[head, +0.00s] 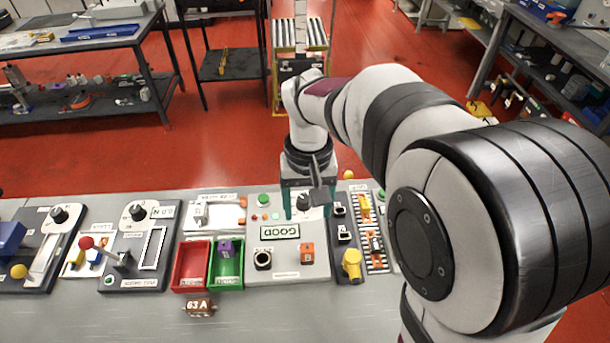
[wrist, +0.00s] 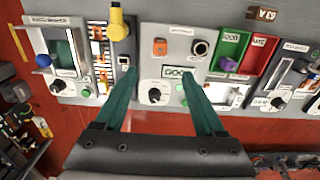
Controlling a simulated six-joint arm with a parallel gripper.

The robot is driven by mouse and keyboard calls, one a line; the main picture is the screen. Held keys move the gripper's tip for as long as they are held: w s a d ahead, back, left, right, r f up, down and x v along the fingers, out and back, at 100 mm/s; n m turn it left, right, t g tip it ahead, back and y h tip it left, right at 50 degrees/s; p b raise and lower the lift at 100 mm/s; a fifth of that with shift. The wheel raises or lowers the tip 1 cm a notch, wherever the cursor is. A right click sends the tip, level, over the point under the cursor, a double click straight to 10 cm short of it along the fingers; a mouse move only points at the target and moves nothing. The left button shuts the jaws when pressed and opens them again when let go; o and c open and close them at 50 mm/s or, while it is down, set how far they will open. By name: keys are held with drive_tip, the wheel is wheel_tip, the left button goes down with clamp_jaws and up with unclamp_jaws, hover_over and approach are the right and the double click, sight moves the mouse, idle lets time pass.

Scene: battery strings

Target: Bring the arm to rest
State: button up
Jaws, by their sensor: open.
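My gripper (wrist: 158,82) shows in the wrist view as two green fingers, spread apart with nothing between them but the panel seen beyond. In the head view my gripper (head: 307,208) points down over the back part of the grey tester panel (head: 290,266), whose display (head: 280,231) reads "GOOD". The fingers are partly hidden by a grey part of the wrist. My white arm reaches in from the right and hides the right end of the bench. Whether the fingertips touch the panel cannot be told.
A red bin (head: 191,287) and a green bin (head: 226,288) stand left of the panel; a purple block (head: 225,248) lies in the green one. An orange block (head: 307,253) sits on the panel. A yellow piece (head: 351,263) stands to the right. The bench front (head: 120,318) is mostly clear.

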idle(0.3)
drive_tip(key=s+d+m+y, duration=0.1)
drive_tip(key=s+m, duration=0.1)
drive_tip(key=s, duration=0.9)
drive_tip(key=s+d+r+m, duration=0.1)
drive_tip(key=s+d+m, duration=0.1)
drive_tip(key=s, duration=0.8)
drive_tip(key=shift+s+m+y, duration=0.35)
drive_tip(key=shift+m+y, duration=0.05)
drive_tip(key=shift+m, duration=0.4)
